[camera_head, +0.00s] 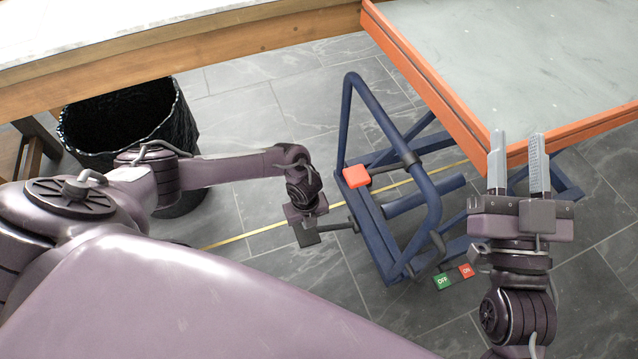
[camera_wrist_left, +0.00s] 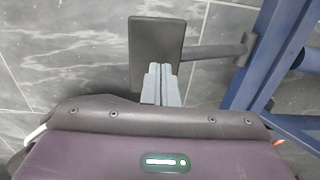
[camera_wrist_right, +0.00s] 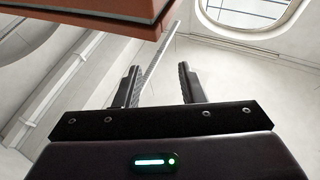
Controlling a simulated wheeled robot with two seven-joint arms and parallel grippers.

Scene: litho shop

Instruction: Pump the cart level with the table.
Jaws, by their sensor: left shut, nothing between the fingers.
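The cart has an orange-rimmed platform (camera_head: 440,84) with a grey top and a blue tubular frame (camera_head: 433,190). A dark flat pedal (camera_head: 308,238) sticks out on a short bar at the frame's left.
A black bin (camera_head: 125,125) stands under the table behind my left arm. A red block (camera_head: 356,177) sits on the cart frame. A green OFF tab (camera_head: 442,281) and a red ON tab (camera_head: 466,271) lie low by the frame. Grey tiled floor near the pedal is clear.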

